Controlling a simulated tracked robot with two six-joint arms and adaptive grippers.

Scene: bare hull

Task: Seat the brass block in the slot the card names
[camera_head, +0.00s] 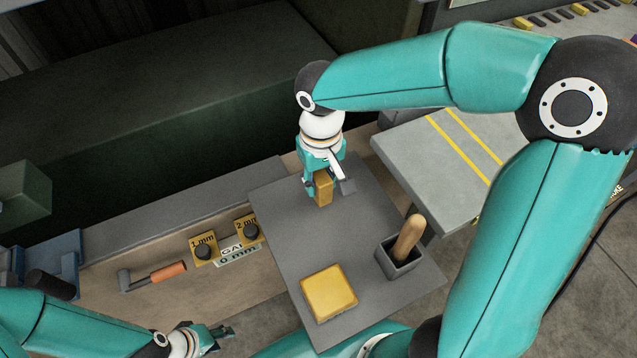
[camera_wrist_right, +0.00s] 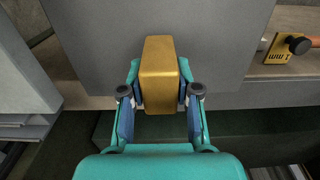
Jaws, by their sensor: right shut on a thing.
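The brass block (camera_head: 323,187) is held in my right gripper (camera_head: 324,177) over the far part of the grey board. In the right wrist view, the brass block (camera_wrist_right: 158,75) stands between the two fingers of my right gripper (camera_wrist_right: 160,92), which are shut on its sides. A white card (camera_head: 237,253) at the board's left edge reads "GA…" and "0 mm", partly covered by a brass piece. I cannot make out a slot for the block. My left gripper (camera_head: 222,334) is low at the left, empty, its finger opening unclear.
The grey board (camera_head: 285,235) carries a yellow square pad (camera_head: 328,293) and a dark cup (camera_head: 400,262) with a wooden handle. Brass pieces marked 1 mm (camera_head: 204,247) and 2 mm (camera_head: 247,229) sit left, near an orange-handled tool (camera_head: 167,272). A grey yellow-striped surface (camera_head: 420,150) is right.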

